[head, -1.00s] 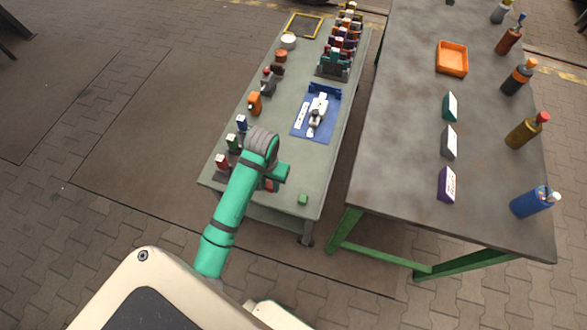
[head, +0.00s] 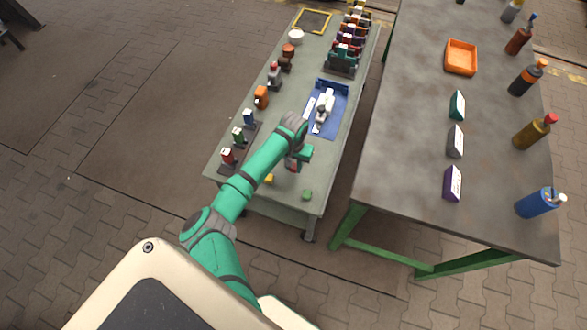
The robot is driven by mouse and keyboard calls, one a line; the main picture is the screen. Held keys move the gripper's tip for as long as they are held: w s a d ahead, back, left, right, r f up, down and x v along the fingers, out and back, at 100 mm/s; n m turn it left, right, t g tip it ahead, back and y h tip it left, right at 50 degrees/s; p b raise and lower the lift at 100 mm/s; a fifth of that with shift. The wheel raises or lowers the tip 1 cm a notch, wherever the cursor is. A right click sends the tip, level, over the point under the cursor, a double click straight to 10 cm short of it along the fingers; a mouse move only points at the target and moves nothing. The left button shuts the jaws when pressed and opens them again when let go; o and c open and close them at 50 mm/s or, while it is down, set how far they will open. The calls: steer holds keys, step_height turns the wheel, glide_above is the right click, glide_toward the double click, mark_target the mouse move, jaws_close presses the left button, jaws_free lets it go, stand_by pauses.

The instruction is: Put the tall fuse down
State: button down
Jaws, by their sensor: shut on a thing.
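My gripper (head: 292,164) is at the end of my teal arm, low over the near half of the grey-green table (head: 287,199). The wrist and last arm link cover most of it from above. It is shut on the tall fuse, which is largely hidden behind the wrist; a small dark and reddish part shows at the jaws. I cannot tell whether it touches the table. Red (head: 228,156), green (head: 239,135) and blue (head: 249,118) fuse-like pieces stand in a row along the left edge.
A blue tray (head: 340,92) with white parts lies beyond my wrist. A small green block (head: 307,195) lies at the near edge, and something yellow (head: 269,180) shows beside my arm. An orange piece (head: 261,97) stands further back. A larger table (head: 408,165) with bottles stands right.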

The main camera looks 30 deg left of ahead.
mark_target(294, 169)
steer(key=shift+w+f, duration=0.1)
steer(key=shift+f, duration=1.55)
steer(key=shift+f, duration=0.1)
steer(key=c, duration=1.4)
jaws_free()
steer(key=shift+c, duration=0.2)
step_height(294, 169, up, 12)
steer(key=shift+r, duration=0.15)
